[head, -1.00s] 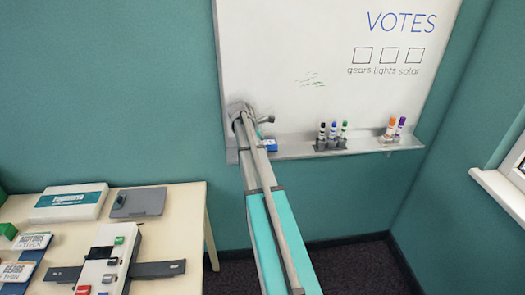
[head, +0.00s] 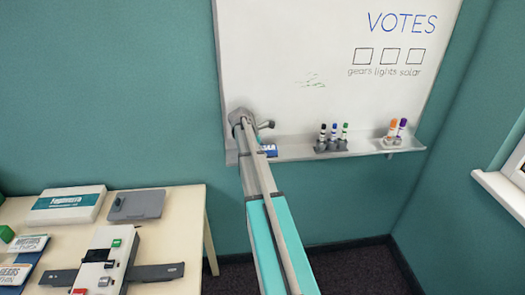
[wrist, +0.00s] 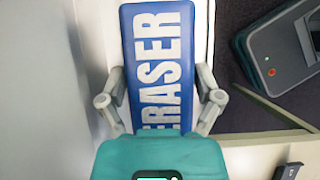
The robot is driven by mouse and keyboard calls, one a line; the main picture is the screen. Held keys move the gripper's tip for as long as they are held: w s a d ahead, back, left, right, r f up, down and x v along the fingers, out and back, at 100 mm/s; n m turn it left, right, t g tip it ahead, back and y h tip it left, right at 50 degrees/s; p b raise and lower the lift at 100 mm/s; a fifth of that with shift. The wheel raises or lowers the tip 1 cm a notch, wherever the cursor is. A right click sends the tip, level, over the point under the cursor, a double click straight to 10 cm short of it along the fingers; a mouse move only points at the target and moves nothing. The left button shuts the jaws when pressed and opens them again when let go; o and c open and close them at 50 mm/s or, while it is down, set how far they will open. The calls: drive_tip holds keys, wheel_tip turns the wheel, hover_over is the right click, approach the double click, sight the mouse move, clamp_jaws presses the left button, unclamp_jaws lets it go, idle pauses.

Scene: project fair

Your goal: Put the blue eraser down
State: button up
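The blue eraser (wrist: 160,65) has white ERASER lettering and lies between the fingers of my gripper (wrist: 160,85) in the wrist view. The fingers sit close along its two long sides and look shut on it; the teal gripper body hides its near end. In the head view the eraser (head: 268,150) is at the left end of the whiteboard tray (head: 300,153), partly hidden by my arm. It is at tray height; I cannot tell whether it touches the tray. The whiteboard (head: 290,50) rises behind it.
A holder with several markers (head: 333,138) stands mid-tray, and another holder with orange and purple markers (head: 394,138) stands at the right. The tray between eraser and markers is clear. A table (head: 190,215) with boxes and devices is at lower left.

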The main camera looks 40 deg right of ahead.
sight(263, 148)
drive_tip(key=shift+o, duration=0.4)
drive_tip(key=shift+r, duration=0.2)
drive_tip(key=shift+r+p, duration=0.15)
drive_tip(key=shift+p, duration=0.15)
drive_tip(key=p+v, duration=0.4)
drive_tip(key=v, duration=0.1)
drive_tip(key=w+a, duration=0.3)
drive_tip(key=a, duration=0.2)
drive_tip(key=w+a, duration=0.4)
drive_tip(key=a, duration=0.2)
drive_tip(key=w+a, duration=0.3)
drive_tip(key=a, duration=0.3)
drive_tip(key=shift+w, duration=0.25)
drive_tip(key=s+a+f+m+t+y, duration=0.1)
drive_tip(key=s+a+m, duration=0.4)
drive_tip(key=s+a, duration=0.7)
drive_tip(key=s+a+f+m+t+y, duration=0.1)
drive_tip(key=s+a+m+y, duration=0.3)
drive_tip(key=s+a, duration=0.8)
drive_tip(key=s+m+t, duration=0.1)
drive_tip(key=s+m, duration=0.1)
drive_tip(key=s, duration=0.2)
drive_tip(key=shift+s+a+f+m, duration=0.2)
drive_tip(key=shift+s+f+m, duration=0.1)
drive_tip(key=shift+s+f, duration=0.1)
